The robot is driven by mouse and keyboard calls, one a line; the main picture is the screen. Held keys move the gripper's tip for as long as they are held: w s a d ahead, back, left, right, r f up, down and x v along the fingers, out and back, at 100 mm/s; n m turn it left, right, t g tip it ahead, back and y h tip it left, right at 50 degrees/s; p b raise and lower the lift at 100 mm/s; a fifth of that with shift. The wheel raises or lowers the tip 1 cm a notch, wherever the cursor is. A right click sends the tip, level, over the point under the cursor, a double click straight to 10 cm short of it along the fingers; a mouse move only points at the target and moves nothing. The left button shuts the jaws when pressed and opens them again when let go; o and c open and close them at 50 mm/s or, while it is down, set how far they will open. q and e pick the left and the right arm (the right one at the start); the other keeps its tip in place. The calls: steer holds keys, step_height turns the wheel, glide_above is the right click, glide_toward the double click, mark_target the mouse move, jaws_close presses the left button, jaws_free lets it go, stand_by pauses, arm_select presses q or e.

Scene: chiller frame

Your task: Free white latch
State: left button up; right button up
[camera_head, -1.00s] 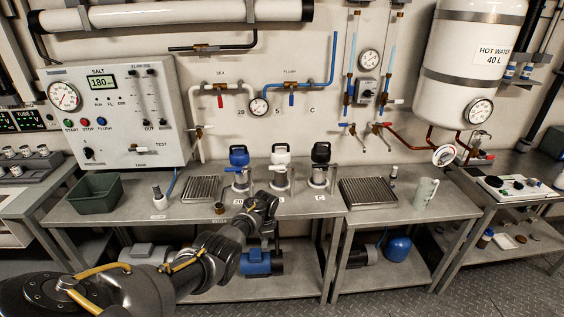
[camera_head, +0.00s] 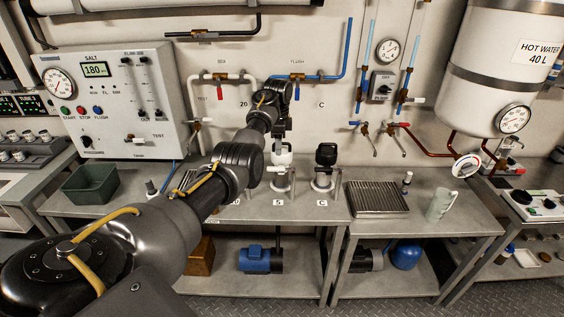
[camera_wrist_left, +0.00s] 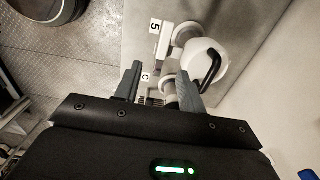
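The white-headed coupling (camera_head: 281,158) stands upright on its metal stand at label 5 on the bench. It also shows in the left wrist view as a rounded white head (camera_wrist_left: 218,62) with a dark curved handle. I cannot tell which part is the latch. My left gripper (camera_head: 280,132) points down just above the white head. In the left wrist view, its fingers (camera_wrist_left: 159,72) are apart with nothing held between them, and the white head lies beyond the right finger. I cannot tell whether they touch. My right gripper is out of view.
A black-headed coupling (camera_head: 326,156) stands close by at label C. My left arm hides the blue-headed one. Pipes with red and blue valve handles run on the wall behind. A drip grate (camera_head: 376,198) and a pale mug (camera_head: 440,206) stand right.

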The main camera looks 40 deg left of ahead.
mark_target(281, 168)
arm_select(q)
step_height(281, 168, down, 4)
steer(key=shift+d+r+p, duration=0.1)
steer(key=shift+r+p, duration=0.1)
steer(key=shift+p, duration=0.15)
steer(key=shift+w+f, duration=0.3)
steer(key=shift+f, duration=0.3)
steer(key=shift+w+f, duration=0.3)
steer(key=shift+f, duration=0.25)
steer(key=f, duration=0.2)
steer(key=shift+w+f, duration=0.2)
steer(key=shift+f, duration=0.1)
steer(key=shift+s+f, duration=0.15)
steer(key=shift+s, duration=0.25)
steer(key=shift+f, duration=0.15)
steer(key=shift+w+f, duration=0.1)
steer(key=shift+w, duration=0.1)
steer(key=shift+s, duration=0.1)
steer(key=c, duration=0.8)
jaws_close()
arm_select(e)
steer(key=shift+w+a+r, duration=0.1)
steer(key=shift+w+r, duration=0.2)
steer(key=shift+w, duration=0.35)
